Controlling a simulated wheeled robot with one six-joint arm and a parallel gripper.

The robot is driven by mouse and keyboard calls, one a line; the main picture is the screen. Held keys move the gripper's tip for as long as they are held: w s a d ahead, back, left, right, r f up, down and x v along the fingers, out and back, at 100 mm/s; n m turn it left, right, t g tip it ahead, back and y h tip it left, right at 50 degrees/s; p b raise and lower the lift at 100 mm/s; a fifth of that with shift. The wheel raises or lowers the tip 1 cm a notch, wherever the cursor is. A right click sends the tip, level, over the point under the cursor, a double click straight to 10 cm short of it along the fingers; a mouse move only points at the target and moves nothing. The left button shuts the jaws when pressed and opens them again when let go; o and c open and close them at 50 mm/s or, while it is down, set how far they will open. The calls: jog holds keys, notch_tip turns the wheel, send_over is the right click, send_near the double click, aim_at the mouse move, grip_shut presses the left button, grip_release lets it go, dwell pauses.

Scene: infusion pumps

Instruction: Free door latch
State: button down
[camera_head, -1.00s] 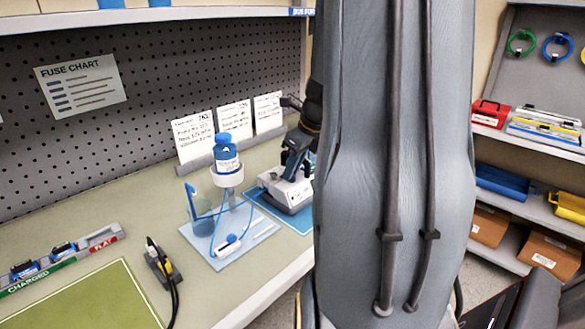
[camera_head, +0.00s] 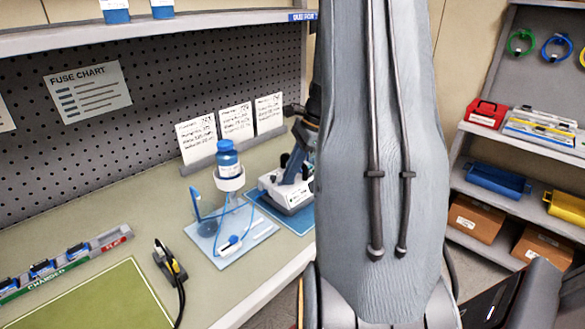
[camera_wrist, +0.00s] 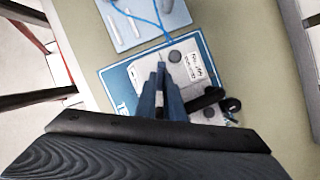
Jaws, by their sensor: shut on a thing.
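The white infusion pump (camera_head: 287,191) stands on a blue mat (camera_head: 270,213) towards the bench's right end, partly hidden by my arm. In the wrist view the pump (camera_wrist: 184,68) shows from above, with dark round knobs and a printed label. My gripper (camera_wrist: 160,68) points at the edge of the pump; its blue-grey fingers are close together, shut on a small part that looks like the door latch. The fingers hide most of that part. In the head view my gripper (camera_head: 296,168) is at the pump, with its tips hard to make out.
A blue-capped bottle (camera_head: 228,160) stands in a holder on a pale tray (camera_head: 214,247), with blue tubing close to the pump. Cards (camera_head: 236,122) stand behind. A green mat (camera_head: 90,300) is bare.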

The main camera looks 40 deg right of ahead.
jog(key=n+g+p, duration=0.1)
jog(key=n, duration=0.2)
jog(key=n+g, duration=0.1)
jog(key=n, duration=0.1)
jog(key=shift+w+n+p, duration=0.2)
jog(key=shift+n+p, duration=0.15)
jog(key=shift+n, duration=0.05)
jog(key=shift+y, duration=0.3)
jog(key=c, duration=1.9)
grip_release()
jog(key=shift+o, duration=0.2)
jog(key=b+v, duration=0.2)
jog(key=v, duration=0.6)
jog(key=shift+w, duration=0.1)
